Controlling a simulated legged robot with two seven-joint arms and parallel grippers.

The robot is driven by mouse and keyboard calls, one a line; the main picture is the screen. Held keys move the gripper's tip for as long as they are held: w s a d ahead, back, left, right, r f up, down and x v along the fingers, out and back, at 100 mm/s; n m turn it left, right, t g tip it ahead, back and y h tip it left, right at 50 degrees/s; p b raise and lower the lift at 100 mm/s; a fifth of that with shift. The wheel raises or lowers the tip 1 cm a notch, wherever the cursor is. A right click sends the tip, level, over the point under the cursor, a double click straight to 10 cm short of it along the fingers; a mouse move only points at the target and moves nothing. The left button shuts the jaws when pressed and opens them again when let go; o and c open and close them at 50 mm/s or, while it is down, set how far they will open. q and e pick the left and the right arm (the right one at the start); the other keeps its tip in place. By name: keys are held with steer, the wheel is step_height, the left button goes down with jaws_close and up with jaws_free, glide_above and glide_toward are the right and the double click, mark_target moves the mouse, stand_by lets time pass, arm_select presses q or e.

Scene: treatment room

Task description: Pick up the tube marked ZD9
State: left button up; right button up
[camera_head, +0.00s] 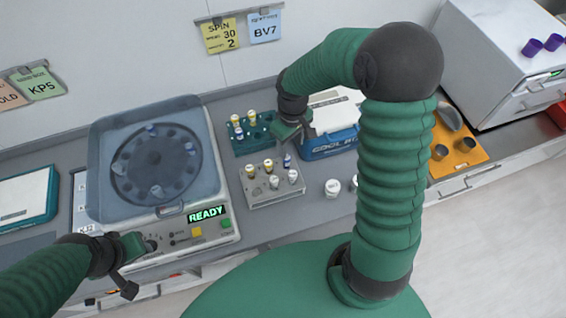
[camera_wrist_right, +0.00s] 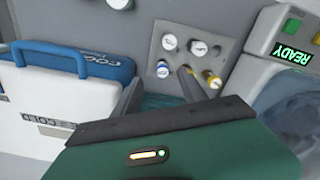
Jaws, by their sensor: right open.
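Tubes with white, yellow and blue caps stand in a pale grey rack (camera_head: 280,201) and in a teal rack (camera_head: 243,149) behind it. No tube label is legible, so I cannot tell which is ZD9. My right gripper (camera_head: 300,133) is open, at the right end of the teal rack, above and behind the pale rack. In the right wrist view the pale rack (camera_wrist_right: 207,35) shows beyond the gripper with several capped tubes; the gripper body hides most of the teal rack. My left gripper (camera_head: 141,262) is by the centrifuge's front panel; its jaw state is unclear.
The centrifuge (camera_head: 103,205) at left has tubes in its rotor and a READY display. A blue and white cool box (camera_head: 330,146) stands just right of my right gripper. White-capped items (camera_head: 332,188) stand on the counter. An orange tray (camera_head: 466,158) with dark cups lies right.

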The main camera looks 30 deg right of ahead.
mark_target(286, 160)
steer(key=f, duration=0.5)
steer(key=shift+w+a+f, duration=0.2)
steer(key=shift+w+a, duration=0.1)
steer(key=shift+w, duration=0.05)
steer(key=shift+w+f, duration=0.1)
steer(key=shift+f, duration=0.25)
steer(key=f+p, duration=0.1)
steer(key=f, duration=0.3)
steer(key=shift+w+p, duration=0.2)
steer(key=shift+p, duration=0.15)
steer(key=shift+d+f, duration=0.1)
steer(key=shift+f, duration=0.2)
steer(key=shift+w+f, duration=0.1)
steer(key=shift+w, duration=0.05)
steer(key=c, duration=0.9)
arm_select(q)
steer(key=shift+w+a+r, duration=0.2)
steer(key=shift+w+r, duration=0.05)
steer(key=shift+r, duration=0.5)
arm_select(e)
jaws_close()
